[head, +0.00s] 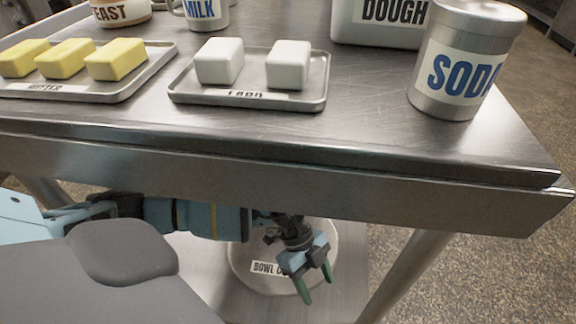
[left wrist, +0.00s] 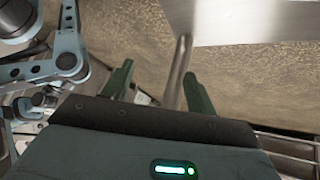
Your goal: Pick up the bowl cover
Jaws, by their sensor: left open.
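The bowl cover (head: 262,283) is a pale round piece with a "BOWL C..." label, on the metal shelf under the table. My left arm and gripper hide part of it in the head view. My left gripper (head: 316,287) has green fingers, spread apart and empty, in front of the cover's right part. I cannot tell whether it touches the cover. In the left wrist view the fingers (left wrist: 158,88) are apart, with a metal leg and speckled floor beyond; the cover does not show there. My right gripper is not in view.
The steel table (head: 370,150) overhangs the shelf, its front edge just above my left arm. A leg (head: 405,270) stands right of the cover. On top are butter and lard trays (head: 250,103) and a soda canister (head: 452,103) near the edge.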

